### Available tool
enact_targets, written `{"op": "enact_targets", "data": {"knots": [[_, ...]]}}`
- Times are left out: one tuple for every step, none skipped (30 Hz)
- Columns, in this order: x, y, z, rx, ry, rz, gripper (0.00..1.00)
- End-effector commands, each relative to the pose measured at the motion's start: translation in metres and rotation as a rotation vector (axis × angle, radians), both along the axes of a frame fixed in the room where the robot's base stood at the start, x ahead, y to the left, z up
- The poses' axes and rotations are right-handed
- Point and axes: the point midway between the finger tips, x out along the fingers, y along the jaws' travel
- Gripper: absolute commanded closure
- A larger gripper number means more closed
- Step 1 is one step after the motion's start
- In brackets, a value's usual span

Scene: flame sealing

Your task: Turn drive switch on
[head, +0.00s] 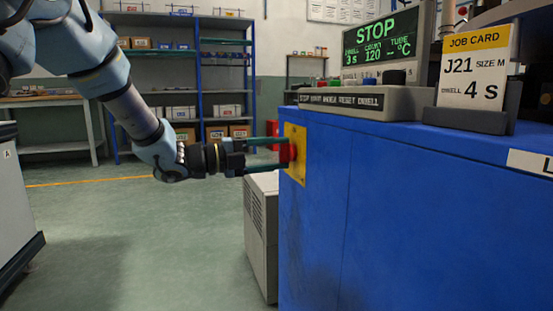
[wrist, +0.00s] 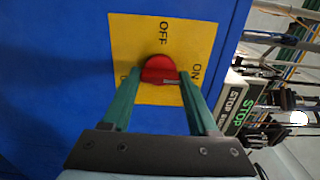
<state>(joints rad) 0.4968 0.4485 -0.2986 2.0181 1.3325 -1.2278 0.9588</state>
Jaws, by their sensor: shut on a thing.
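The drive switch is a red round knob (head: 287,153) on a yellow plate (head: 297,172), fixed to the left end of a blue cabinet (head: 400,220). In the wrist view the red knob (wrist: 159,69) sits near the plate's middle, with OFF printed above it and ON to its right. A pale mark on the knob's lower right points rightward, toward the ON side. My gripper (wrist: 162,76) has one green finger on each side of the knob and is shut on it. The fingertips partly hide the knob's sides.
A control box (head: 370,102) with coloured buttons stands on the cabinet; its display (head: 380,42) reads STOP. A job card (head: 473,67) stands at right. A pale grey box (head: 262,235) is on the floor below my gripper. Shelves (head: 180,70) stand behind.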

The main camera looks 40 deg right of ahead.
Motion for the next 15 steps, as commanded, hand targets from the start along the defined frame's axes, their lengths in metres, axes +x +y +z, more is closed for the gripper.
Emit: {"op": "enact_targets", "data": {"knots": [[-0.0012, 0.0006, -0.0015, 0.002, -0.003, -0.003, 0.96], [-0.0012, 0.0006, -0.0014, 0.002, -0.004, -0.003, 0.96], [-0.0012, 0.0006, -0.0014, 0.002, -0.004, -0.003, 0.96], [-0.0012, 0.0006, -0.0013, 0.002, -0.004, -0.003, 0.96], [-0.0012, 0.0006, -0.0013, 0.002, -0.004, -0.003, 0.96], [-0.0012, 0.0006, -0.0014, 0.002, -0.004, -0.003, 0.96], [-0.0012, 0.0006, -0.0014, 0.002, -0.004, -0.003, 0.96], [-0.0012, 0.0006, -0.0014, 0.002, -0.004, -0.003, 0.96], [-0.0012, 0.0006, -0.0014, 0.002, -0.004, -0.003, 0.96], [-0.0012, 0.0006, -0.0015, 0.002, -0.004, -0.003, 0.96], [-0.0012, 0.0006, -0.0015, 0.002, -0.004, -0.003, 0.38], [-0.0012, 0.0006, -0.0015, 0.002, -0.003, -0.003, 0.33], [-0.0011, 0.0005, -0.0014, 0.002, -0.003, -0.003, 0.30], [-0.0010, 0.0005, -0.0013, 0.002, -0.003, -0.003, 0.27], [-0.0009, 0.0004, -0.0012, 0.001, -0.003, -0.002, 0.22]]}}
